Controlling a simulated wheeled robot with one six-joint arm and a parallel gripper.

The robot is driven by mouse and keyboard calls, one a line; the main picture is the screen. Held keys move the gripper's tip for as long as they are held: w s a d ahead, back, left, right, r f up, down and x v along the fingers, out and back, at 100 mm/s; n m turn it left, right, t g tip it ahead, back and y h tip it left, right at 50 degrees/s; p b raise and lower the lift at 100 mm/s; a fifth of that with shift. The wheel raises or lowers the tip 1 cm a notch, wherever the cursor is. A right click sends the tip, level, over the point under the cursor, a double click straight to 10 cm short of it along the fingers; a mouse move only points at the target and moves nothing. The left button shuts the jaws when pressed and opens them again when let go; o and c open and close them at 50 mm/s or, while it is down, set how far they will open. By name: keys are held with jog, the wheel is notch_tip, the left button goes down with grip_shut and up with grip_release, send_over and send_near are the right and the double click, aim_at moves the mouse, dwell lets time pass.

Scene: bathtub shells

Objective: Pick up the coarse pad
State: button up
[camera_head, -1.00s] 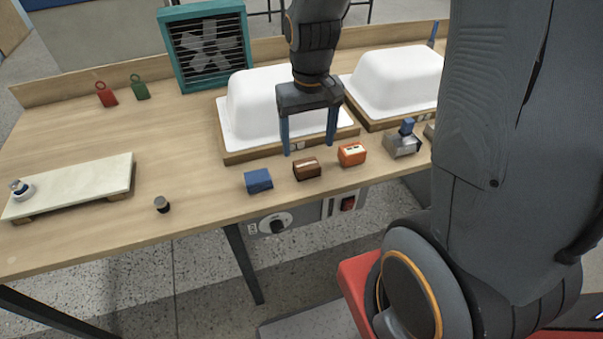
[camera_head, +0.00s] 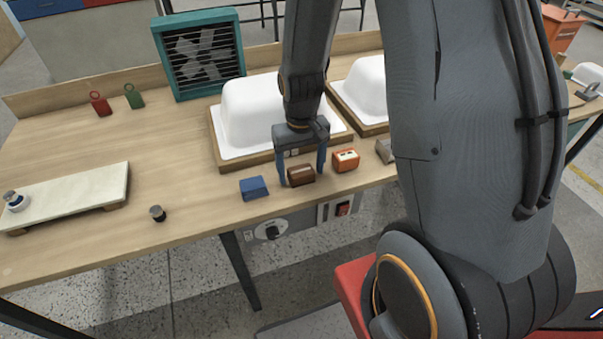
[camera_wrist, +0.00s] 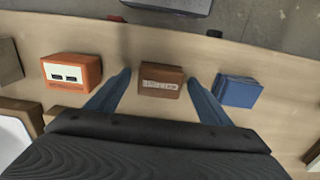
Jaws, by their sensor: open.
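A small brown pad block (camera_head: 302,176) sits near the front edge of the bench. It also shows in the wrist view (camera_wrist: 161,80), with a pale label too small to read. A blue block (camera_head: 254,188) lies to its left and an orange block (camera_head: 345,160) to its right. No readable marking tells which one is the coarse pad. My gripper (camera_head: 301,180) is open and low, with its blue fingers on either side of the brown block. In the wrist view, gaps show between the block and both fingers.
White tub shells (camera_head: 253,112) on wooden bases stand just behind. A teal-framed fan (camera_head: 200,55) is at the back. A pale slab (camera_head: 75,195) and a small dark-capped item (camera_head: 158,213) are to the left. The bench's left middle is clear.

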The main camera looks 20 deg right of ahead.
aim_at(302, 170)
jog(key=shift+c, duration=0.3)
jog(key=c, duration=1.1)
jog(key=shift+o, duration=0.2)
jog(key=shift+r, duration=0.1)
notch_tip(302, 170, up, 10)
jog(key=b, duration=0.1)
jog(key=o, duration=0.4)
jog(key=c, duration=0.3)
jog(key=shift+f, duration=0.2)
